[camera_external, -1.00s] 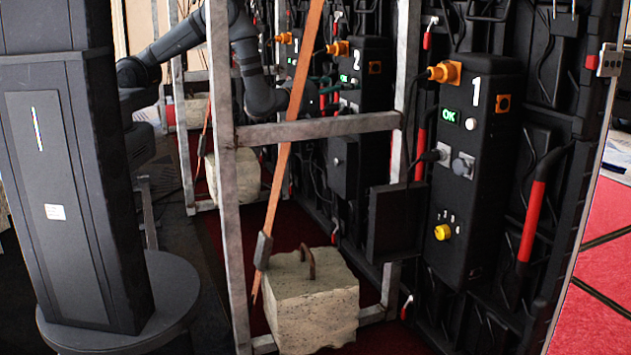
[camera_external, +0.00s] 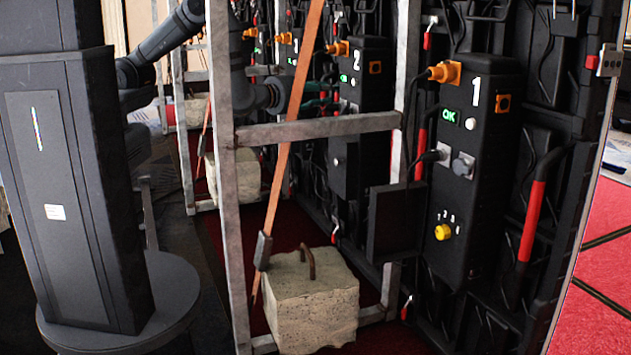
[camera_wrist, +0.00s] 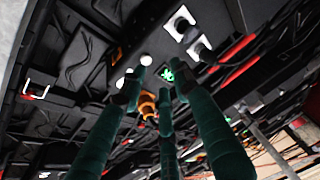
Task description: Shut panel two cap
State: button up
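Panel two (camera_external: 358,105) is a tall black box marked "2" on the dark wall, with a green display, an orange plug and an orange square fitting. Its lower front (camera_external: 345,165) is dark; I cannot make out its cap there. My gripper (camera_external: 322,104) is in front of panel two's left side, partly behind the rusty strap. In the wrist view its three dark green fingers (camera_wrist: 158,88) stand apart with nothing between them. Past their tips is a green display (camera_wrist: 168,72). White square sockets (camera_wrist: 182,24) show above; I cannot tell which one has the cap.
A grey metal frame (camera_external: 320,130) and a slanted strap (camera_external: 285,150) stand in front of the panels. A concrete block (camera_external: 312,305) sits on the floor. Panel one (camera_external: 480,170) is to the right, with cables and a yellow knob.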

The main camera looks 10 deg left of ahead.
jog(key=b+v, duration=0.1)
jog(key=v, duration=0.6)
jog(key=shift+a+f, duration=0.4)
jog(key=shift+f, duration=0.05)
jog(key=shift+b, duration=0.3)
jog(key=shift+d+r+p, duration=0.1)
jog(key=shift+p, duration=0.2)
